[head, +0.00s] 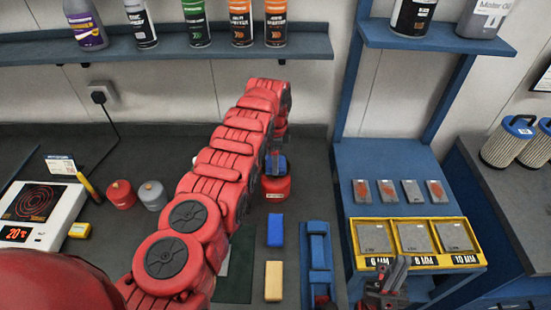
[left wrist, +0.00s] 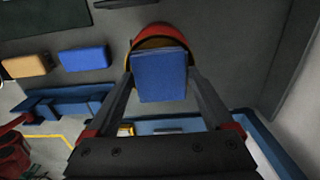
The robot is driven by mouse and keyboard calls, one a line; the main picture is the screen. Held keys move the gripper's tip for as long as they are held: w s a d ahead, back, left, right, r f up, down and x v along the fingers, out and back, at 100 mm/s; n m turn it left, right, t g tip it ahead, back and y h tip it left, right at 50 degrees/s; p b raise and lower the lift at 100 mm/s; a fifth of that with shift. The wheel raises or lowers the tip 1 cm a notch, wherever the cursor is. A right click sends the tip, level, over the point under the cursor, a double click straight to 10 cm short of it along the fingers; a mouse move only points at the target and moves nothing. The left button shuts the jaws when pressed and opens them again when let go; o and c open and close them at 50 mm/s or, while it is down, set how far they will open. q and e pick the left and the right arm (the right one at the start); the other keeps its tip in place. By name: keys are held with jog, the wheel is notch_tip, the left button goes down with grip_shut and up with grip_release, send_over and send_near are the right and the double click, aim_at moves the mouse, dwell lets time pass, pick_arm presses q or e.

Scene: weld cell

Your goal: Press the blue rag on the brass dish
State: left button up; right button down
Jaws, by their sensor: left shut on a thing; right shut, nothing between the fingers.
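My left gripper (head: 274,160) is shut on the blue rag (left wrist: 160,77), a flat blue block between its two fingers in the left wrist view. The rag also shows small in the head view, just above a red can (head: 276,189). In the left wrist view the can's red rim and a brass-coloured surface, seemingly the brass dish (left wrist: 150,43), show behind the rag's far edge. The rag hides most of the dish, and I cannot tell whether they touch. My right gripper (head: 397,268) is shut and empty, low in front of the yellow tray.
A second blue block (head: 275,230) and a tan block (head: 273,281) lie on the bench beside a blue fixture (head: 318,250). A yellow tray (head: 352,247) with grey plates is at the right. Red and grey cans (head: 121,195) stand at the left. A shelf (head: 180,49) with bottles hangs behind.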

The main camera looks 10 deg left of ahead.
pick_arm(q)
jog(key=shift+f+b, duration=0.8)
jog(key=shift+f, duration=0.1)
dwell(0.5)
dwell(0.5)
notch_tip(320, 180, up, 7)
jog(key=p, duration=0.6)
jog(key=shift+r+p, duration=0.15)
jog(key=shift+p, duration=0.25)
